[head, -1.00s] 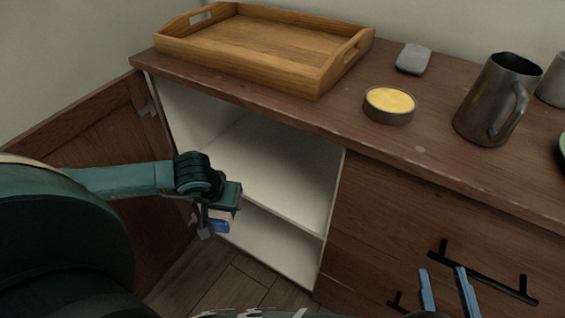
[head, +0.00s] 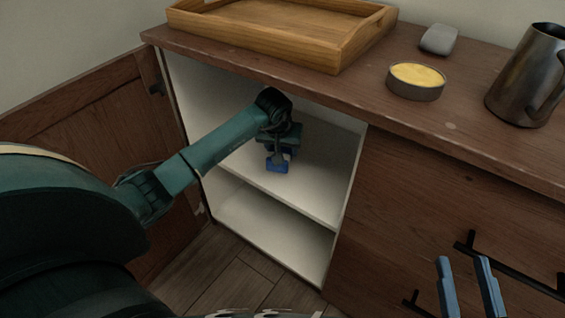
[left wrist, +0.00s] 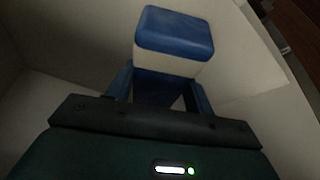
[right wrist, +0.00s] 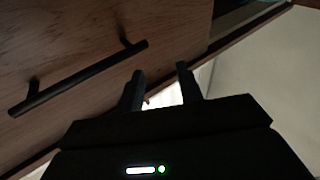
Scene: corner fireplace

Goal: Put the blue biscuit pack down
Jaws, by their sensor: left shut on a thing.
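The blue biscuit pack (head: 277,166) is inside the open cabinet, above the middle shelf (head: 310,200). In the left wrist view the pack (left wrist: 175,32) shows a blue top and a pale band, held between the fingers. My left gripper (head: 280,155) is shut on it, reaching in from the left; it also shows in the left wrist view (left wrist: 160,88). I cannot tell whether the pack touches the shelf. My right gripper (head: 467,262) is open and empty in front of the drawer; it also shows in the right wrist view (right wrist: 160,80).
The cabinet door (head: 85,130) stands open at the left. On the cabinet top are a wooden tray (head: 345,50), a tin with yellow contents (head: 415,82), a grey object (head: 439,39) and a metal jug (head: 520,85). A black drawer handle (head: 520,270) is near my right gripper. The lower compartment looks empty.

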